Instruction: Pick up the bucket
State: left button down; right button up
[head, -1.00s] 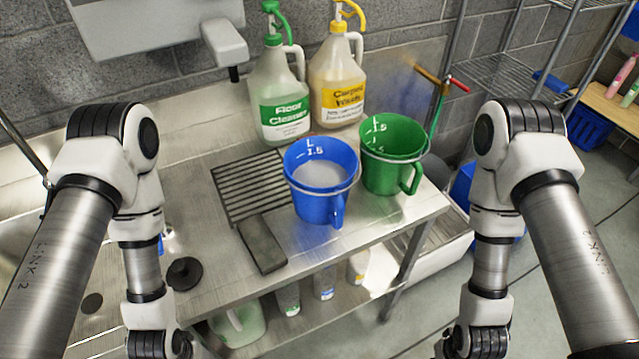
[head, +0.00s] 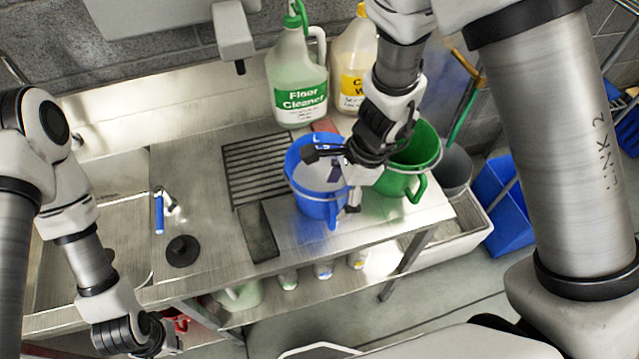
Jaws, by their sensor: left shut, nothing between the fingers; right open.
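A blue bucket (head: 316,207) with white liquid in it stands upright on the steel counter, its handle toward the front edge. A green bucket (head: 402,185) stands just behind it to the right, partly hidden by my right arm. My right gripper (head: 333,178) is open at the blue bucket's right side. One finger reaches over its mouth and the other is low by its right wall; I cannot tell whether they touch it. My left gripper (head: 152,340) is shut and empty at the bottom left, in front of the counter, away from both buckets.
Floor cleaner (head: 300,85) and a yellow-labelled jug (head: 350,70) stand behind the buckets. A drain grate (head: 252,165), a dark flat block (head: 257,232) and a black round stopper (head: 182,251) lie to the left. A sink (head: 100,200) is further left.

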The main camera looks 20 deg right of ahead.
jog(key=x, duration=0.3)
jog(key=shift+d, duration=0.15)
jog(key=shift+s, duration=0.1)
jog(key=shift+c, duration=1.1)
grip_shut()
jog(key=shift+r, duration=0.1)
jog(key=shift+r, duration=0.15)
